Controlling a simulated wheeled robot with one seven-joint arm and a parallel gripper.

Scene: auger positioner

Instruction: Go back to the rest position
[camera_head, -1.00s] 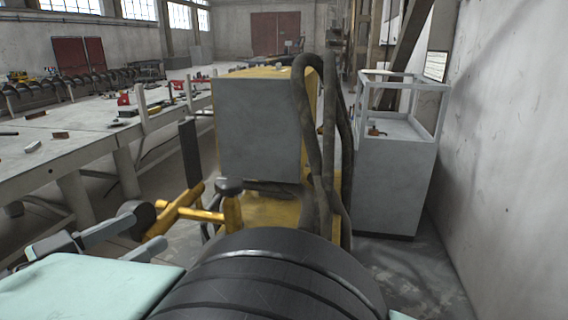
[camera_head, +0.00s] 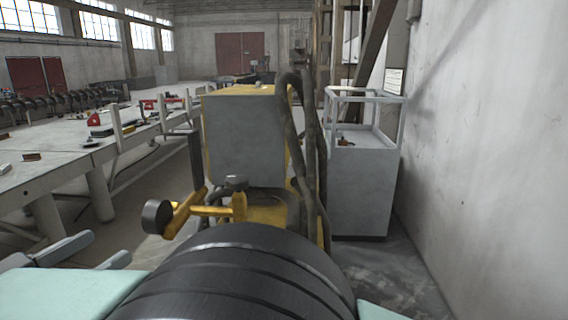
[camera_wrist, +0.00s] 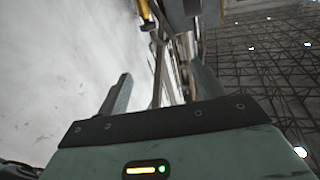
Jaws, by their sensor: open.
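My gripper (camera_head: 92,253) is at the lower left of the head view, left of and apart from the yellow bar with black round knobs (camera_head: 205,209). Its two grey fingers are spread with nothing between them. In the wrist view my gripper (camera_wrist: 163,92) also shows both fingers apart and empty. The yellow and grey machine (camera_head: 246,139) stands in the middle of the head view, with thick dark hoses (camera_head: 304,150) down its right side. Its lower part is partly hidden.
A long grey workbench (camera_head: 60,176) with tools runs along the left. A grey cabinet with an open top frame (camera_head: 362,185) stands right of the machine, near the pale wall (camera_head: 480,150). The wrist view shows ceiling trusses (camera_wrist: 270,70) and a yellow and black part (camera_wrist: 145,14).

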